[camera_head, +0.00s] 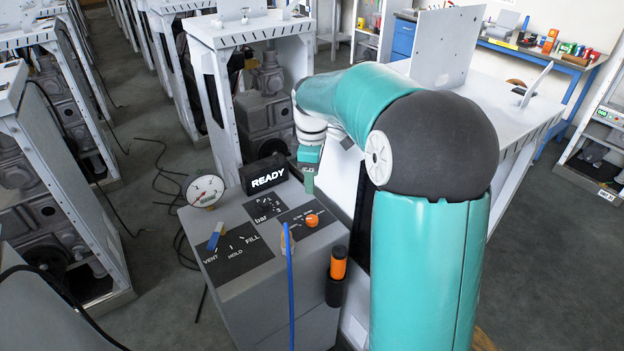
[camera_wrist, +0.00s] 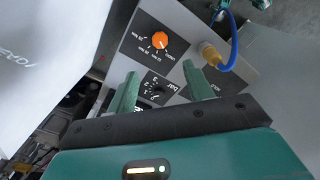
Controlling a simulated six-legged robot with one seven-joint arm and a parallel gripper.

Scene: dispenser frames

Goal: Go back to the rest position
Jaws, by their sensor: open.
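My teal arm reaches over a grey control console (camera_head: 225,225). My gripper (camera_head: 308,184) is small and partly hidden in the head view, above the console's back right part. In the wrist view my gripper (camera_wrist: 160,78) shows two green fingers spread apart, with nothing held between them. The black "bar" dial (camera_wrist: 157,90) appears in the gap between the fingers; it also shows in the head view (camera_head: 266,206). An orange knob (camera_wrist: 160,40) lies beyond the fingertips; the head view shows it right of the dial (camera_head: 312,220). I cannot tell the exact gap to the panel.
A round gauge (camera_head: 205,190) and a READY display (camera_head: 267,177) stand at the console's back. A blue hose (camera_head: 289,290) hangs from a brass fitting (camera_wrist: 212,56). White-framed machine racks (camera_head: 265,25) stand around. Black cables lie on the floor.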

